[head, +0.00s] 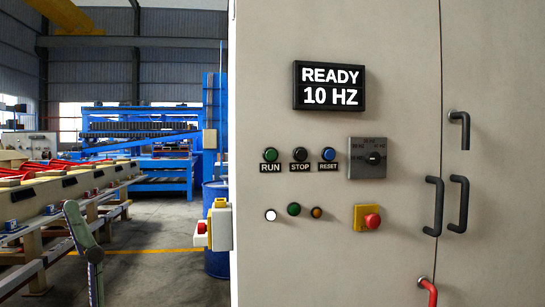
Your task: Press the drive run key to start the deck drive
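The run key (270,154) is a round green button on the front of a beige cabinet (400,60), with a RUN label under it. To its right are a black STOP button (300,154) and a blue RESET button (329,154). The display (330,86) above reads READY, 10 HZ. A grey rotary selector (368,158) with HZ markings is right of the buttons. My gripper is not in view, and nothing covers the run key.
Below the keys are white, green and orange round fittings and a red emergency stop (368,218) on a yellow plate. Black door handles (433,205) stick out at right, with a red handle (428,290) below.

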